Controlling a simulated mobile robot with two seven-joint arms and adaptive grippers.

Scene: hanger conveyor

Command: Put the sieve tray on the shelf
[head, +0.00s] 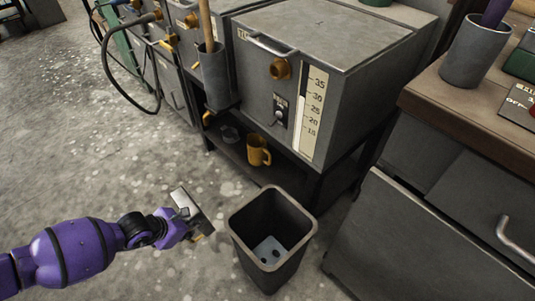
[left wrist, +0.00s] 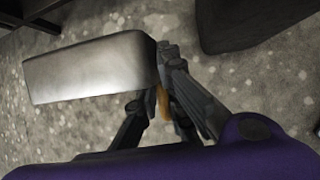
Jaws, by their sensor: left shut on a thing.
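My left gripper (head: 184,222) is shut on a grey metal tray-like piece (head: 190,206), over the floor to the left of the bin. In the left wrist view the piece (left wrist: 90,68) shows a smooth, plain face, and the gripper (left wrist: 152,103) grips its right end. A small orange part shows between the fingers. No sieve holes show on it, so I cannot confirm it is the sieve tray. A low dark shelf (head: 231,151) lies under the grey machine, holding a yellow mug (head: 258,151) and a small round dark item (head: 230,133). My right gripper is out of view.
A dark open bin (head: 239,250) stands in front of the shelf, with a pale holed plate or floor inside. The grey machine (head: 325,50) stands above the shelf. A drawer cabinet (head: 420,250) is at right. Open floor lies left.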

